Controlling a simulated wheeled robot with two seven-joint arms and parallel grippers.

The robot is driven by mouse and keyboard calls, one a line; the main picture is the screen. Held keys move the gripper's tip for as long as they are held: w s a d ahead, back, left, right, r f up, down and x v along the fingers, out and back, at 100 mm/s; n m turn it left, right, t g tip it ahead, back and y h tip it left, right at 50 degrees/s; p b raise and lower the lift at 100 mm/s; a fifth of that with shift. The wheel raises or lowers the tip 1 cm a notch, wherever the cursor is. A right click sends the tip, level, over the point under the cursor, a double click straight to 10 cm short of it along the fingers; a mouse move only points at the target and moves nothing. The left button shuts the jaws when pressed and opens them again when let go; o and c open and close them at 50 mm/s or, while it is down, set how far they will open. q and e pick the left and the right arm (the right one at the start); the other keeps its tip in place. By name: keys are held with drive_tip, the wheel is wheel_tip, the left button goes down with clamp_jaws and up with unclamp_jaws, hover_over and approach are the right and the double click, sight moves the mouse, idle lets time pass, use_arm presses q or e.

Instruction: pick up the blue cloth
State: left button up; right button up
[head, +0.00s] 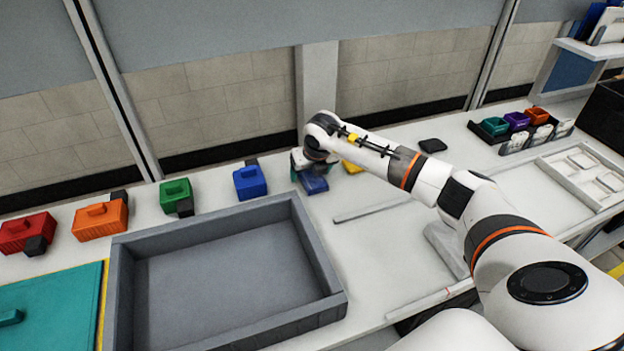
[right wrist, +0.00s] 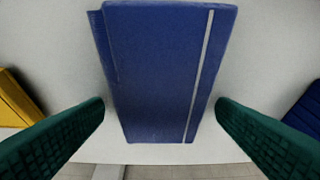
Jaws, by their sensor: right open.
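The blue cloth (head: 314,185) lies at the back of the white table, directly below my right gripper (head: 304,172). In the right wrist view the blue cloth (right wrist: 155,70) is a flat, folded-looking blue piece with a pale stripe along one side. My right gripper is open, its two green finger pads on either side of the cloth with a gap to each. I cannot tell how far above the table the fingertips are. My left gripper is not in view.
A blue box (head: 250,181) stands left of the cloth and a yellow item (head: 352,167) close on its right. Green (head: 175,192), orange (head: 101,219) and red (head: 27,232) boxes line the back left. A grey tray (head: 331,303) stands in front. Small bins (head: 495,126) stand far right.

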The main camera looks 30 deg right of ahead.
sight(311, 174)
drive_tip(key=shift+c, duration=0.3)
drive_tip(key=c, duration=1)
drive_tip(key=shift+r+p, duration=0.25)
drive_tip(key=shift+p, duration=0.05)
wheel_tip(311, 174, up, 10)
drive_tip(key=b, duration=0.2)
drive_tip(key=o, duration=0.4)
drive_tip(key=shift+f, duration=0.1)
drive_tip(key=c, duration=0.3)
